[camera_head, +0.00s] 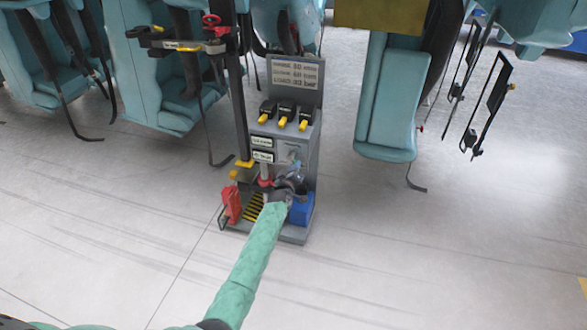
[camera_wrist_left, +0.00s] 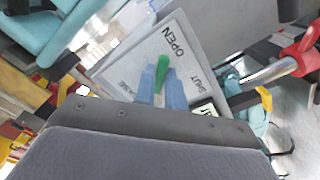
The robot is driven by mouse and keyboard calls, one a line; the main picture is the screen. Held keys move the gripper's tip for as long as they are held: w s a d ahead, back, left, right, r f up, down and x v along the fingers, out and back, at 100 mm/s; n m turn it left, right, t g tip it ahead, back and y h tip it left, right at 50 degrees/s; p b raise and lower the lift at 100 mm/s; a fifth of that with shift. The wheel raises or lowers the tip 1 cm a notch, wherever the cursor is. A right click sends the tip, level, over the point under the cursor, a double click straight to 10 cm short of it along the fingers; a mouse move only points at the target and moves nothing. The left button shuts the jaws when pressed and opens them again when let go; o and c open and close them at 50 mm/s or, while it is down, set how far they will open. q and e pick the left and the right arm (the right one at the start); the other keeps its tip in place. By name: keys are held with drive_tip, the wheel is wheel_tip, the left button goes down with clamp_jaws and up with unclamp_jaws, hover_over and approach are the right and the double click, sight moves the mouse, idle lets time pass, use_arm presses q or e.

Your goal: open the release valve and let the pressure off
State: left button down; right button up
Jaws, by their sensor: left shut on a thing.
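The release valve's green handle (camera_wrist_left: 162,70) stands in front of a pale plate marked OPEN (camera_wrist_left: 180,30) and SHUT; a third label is partly hidden. My left gripper (camera_wrist_left: 160,90) is shut on the green handle, with its blue fingers on either side. In the head view my left gripper (camera_head: 291,182) reaches the front of a grey control stand (camera_head: 308,140), and it hides most of the valve there. The exact mark the handle points at is unclear. My right gripper is not in view.
The stand carries yellow-tipped black levers (camera_head: 284,116) and a sign (camera_head: 295,74). A red object (camera_head: 232,204) and a blue box (camera_head: 300,209) sit low on it. Teal seats (camera_head: 393,100) hang around behind. The pale floor in front is clear.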

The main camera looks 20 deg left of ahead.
use_arm(q)
drive_tip(key=shift+d+n, duration=0.1)
drive_tip(key=shift+n, duration=0.3)
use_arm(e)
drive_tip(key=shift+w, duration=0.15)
use_arm(q)
drive_tip(key=c, duration=1.5)
unclamp_jaws()
drive_tip(key=shift+o, duration=0.2)
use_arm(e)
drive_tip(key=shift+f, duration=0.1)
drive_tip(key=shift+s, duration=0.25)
use_arm(q)
drive_tip(key=shift+s, duration=0.15)
drive_tip(key=s, duration=0.7)
drive_tip(key=shift+s, duration=0.25)
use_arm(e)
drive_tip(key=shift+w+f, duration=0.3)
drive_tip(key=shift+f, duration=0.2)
